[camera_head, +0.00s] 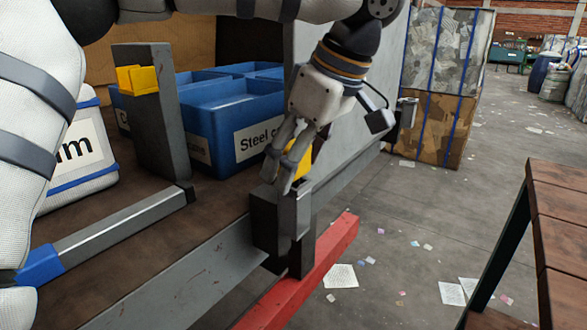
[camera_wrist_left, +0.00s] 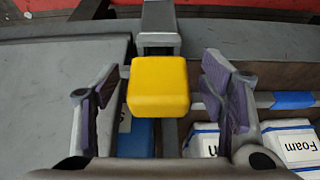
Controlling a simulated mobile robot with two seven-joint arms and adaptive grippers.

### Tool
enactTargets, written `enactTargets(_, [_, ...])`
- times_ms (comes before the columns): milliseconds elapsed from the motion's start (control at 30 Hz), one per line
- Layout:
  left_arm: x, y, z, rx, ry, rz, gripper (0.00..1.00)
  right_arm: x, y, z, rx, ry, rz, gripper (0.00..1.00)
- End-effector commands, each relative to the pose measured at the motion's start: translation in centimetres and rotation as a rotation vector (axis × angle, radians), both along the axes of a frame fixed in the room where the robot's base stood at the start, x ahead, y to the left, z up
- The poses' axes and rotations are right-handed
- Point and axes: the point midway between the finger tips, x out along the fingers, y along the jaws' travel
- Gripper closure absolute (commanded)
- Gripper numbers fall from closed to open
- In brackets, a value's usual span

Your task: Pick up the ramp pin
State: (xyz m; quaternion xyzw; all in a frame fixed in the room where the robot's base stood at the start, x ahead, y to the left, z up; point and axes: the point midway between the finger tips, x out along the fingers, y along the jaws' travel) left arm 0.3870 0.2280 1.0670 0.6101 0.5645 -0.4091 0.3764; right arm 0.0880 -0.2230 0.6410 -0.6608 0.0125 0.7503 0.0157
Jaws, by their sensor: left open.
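The ramp pin appears as a yellow block-shaped head (camera_wrist_left: 158,85) in the left wrist view, standing at a grey metal post. In the head view only part of the yellow head (camera_head: 301,158) shows, behind my left gripper's fingers. My left gripper (camera_head: 281,178) is open and comes down over the yellow head at the belt's near edge. In the left wrist view the open left gripper (camera_wrist_left: 160,100) has one finger on each side of the head, with gaps on both sides. My right gripper is not in view.
Another yellow piece (camera_head: 138,79) sits on a grey post at left. Blue bins (camera_head: 225,120), one labelled Steel, stand behind, with a white Foam bin (camera_head: 82,155) at left. A blue-ended metal bar (camera_head: 125,225) lies across. A red beam (camera_head: 300,275) runs below; a wooden table (camera_head: 565,215) stands right.

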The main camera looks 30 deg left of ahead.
Motion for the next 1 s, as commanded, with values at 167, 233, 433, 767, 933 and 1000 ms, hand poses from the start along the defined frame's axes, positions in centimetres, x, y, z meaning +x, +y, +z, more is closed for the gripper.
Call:
enactTargets(167, [0.0,0.7,-1.6,-0.001,-0.001,0.002,0.35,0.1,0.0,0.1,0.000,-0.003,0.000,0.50])
enactTargets(233, [0.1,0.7,-1.6,-0.001,-0.001,0.002,0.35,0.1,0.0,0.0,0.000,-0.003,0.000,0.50])
enactTargets(433, [0.1,0.7,-1.5,-0.001,-0.001,0.002,0.58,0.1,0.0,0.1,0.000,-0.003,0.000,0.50])
enactTargets(767, [0.1,0.7,-1.5,0.000,-0.002,0.001,0.97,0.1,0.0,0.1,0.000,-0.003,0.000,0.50])
enactTargets(933, [0.1,0.7,-1.0,0.000,-0.004,0.002,0.97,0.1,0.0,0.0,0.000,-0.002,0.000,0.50])
enactTargets(1000, [0.2,0.7,-0.2,0.001,-0.005,0.003,0.97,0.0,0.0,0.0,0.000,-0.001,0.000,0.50])
